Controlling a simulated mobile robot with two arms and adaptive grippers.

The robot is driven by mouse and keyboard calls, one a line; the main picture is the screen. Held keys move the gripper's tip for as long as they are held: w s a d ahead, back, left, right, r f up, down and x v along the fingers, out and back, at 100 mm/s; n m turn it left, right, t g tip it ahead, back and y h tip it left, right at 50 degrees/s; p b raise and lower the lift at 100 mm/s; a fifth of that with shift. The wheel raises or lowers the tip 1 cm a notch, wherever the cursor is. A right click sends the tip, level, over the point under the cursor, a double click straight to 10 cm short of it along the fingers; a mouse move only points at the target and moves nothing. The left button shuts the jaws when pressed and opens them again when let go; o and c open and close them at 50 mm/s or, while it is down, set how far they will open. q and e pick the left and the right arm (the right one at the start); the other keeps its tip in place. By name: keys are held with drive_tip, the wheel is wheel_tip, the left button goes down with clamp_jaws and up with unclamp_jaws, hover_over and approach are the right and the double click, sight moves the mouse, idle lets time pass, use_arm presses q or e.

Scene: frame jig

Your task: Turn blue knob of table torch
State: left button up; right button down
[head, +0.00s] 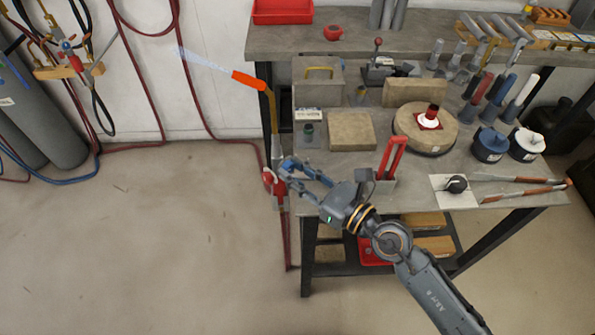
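The table torch (273,125) stands upright at the left edge of the workbench. Its orange nozzle (248,80) points up and left, with a pale blue flame at its tip. A red knob (269,177) shows low on the torch's left side. The blue knob (289,163) shows beside it on the right, partly covered by my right gripper. My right gripper (287,177) comes in from the lower right, its fingers spread apart at the knob. I cannot tell whether they touch it. My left gripper is not in view.
Hoses and gas cylinders (50,130) stand at the left wall. The floor at left is clear.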

drive_tip(key=shift+m, duration=0.4)
drive_tip(key=shift+r+m+p, duration=0.1)
drive_tip(key=shift+m+p, duration=0.2)
drive_tip(key=shift+p, duration=0.1)
drive_tip(key=m+p, duration=0.2)
drive_tip(key=m, duration=0.2)
drive_tip(key=m+p, duration=0.1)
drive_tip(key=m, duration=0.2)
drive_tip(key=shift+m+t, duration=0.3)
drive_tip(key=shift+m, duration=0.1)
drive_tip(key=shift+s+m+p, duration=0.1)
drive_tip(key=shift+m+p, duration=0.65)
drive_tip(key=shift+m, duration=0.95)
drive_tip(key=c, duration=1.1)
unclamp_jaws()
